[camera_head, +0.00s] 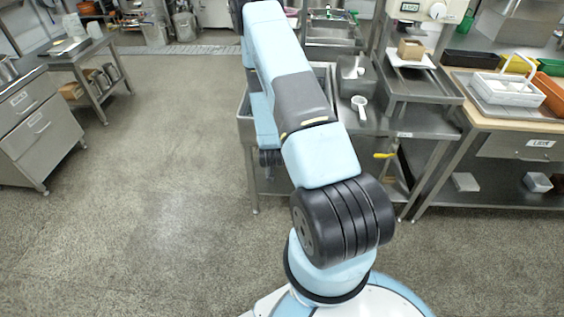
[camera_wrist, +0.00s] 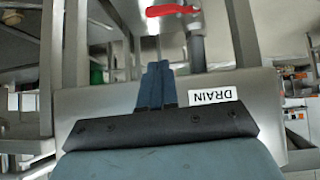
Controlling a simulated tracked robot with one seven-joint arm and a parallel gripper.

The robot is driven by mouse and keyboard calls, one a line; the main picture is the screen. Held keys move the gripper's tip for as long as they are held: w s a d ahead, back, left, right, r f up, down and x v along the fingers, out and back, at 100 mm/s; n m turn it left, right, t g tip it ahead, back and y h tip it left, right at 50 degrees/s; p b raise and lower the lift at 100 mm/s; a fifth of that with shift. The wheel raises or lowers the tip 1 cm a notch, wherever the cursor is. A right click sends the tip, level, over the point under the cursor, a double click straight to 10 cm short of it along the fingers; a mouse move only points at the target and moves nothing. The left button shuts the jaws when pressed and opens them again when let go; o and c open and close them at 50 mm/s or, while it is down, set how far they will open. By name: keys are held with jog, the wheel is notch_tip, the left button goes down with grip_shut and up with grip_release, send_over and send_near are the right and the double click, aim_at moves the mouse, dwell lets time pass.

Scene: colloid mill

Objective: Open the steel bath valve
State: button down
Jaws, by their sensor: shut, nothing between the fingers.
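A red lever handle (camera_wrist: 173,10) shows at the top of the wrist view, beside a dark vertical pipe (camera_wrist: 196,50). A white label reading DRAIN (camera_wrist: 212,96), upside down, is on the grey steel surface to the right of my fingers. My gripper (camera_wrist: 158,66) is shut and empty, its blue fingers together and pointing toward the lever, apart from it in the picture. In the head view the steel bath (camera_head: 244,128) stands behind my arm, which hides much of it. A yellow lever handle (camera_head: 384,155) shows under the bench to its right. The red lever is not visible in the head view.
Steel legs and frame bars (camera_wrist: 77,45) stand close on the left in the wrist view. A steel bench (camera_head: 415,125) bears a white scoop (camera_head: 359,106). A wooden-topped table (camera_head: 520,122) is at the right. The floor (camera_head: 165,190) on the left is clear.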

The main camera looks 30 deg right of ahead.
jog(key=shift+f, duration=0.1)
jog(key=s+a+f+x, duration=0.1)
jog(key=x, duration=1.1)
jog(key=shift+s+d+f, duration=0.15)
jog(key=shift+d+f, duration=0.05)
jog(key=shift+f, duration=0.45)
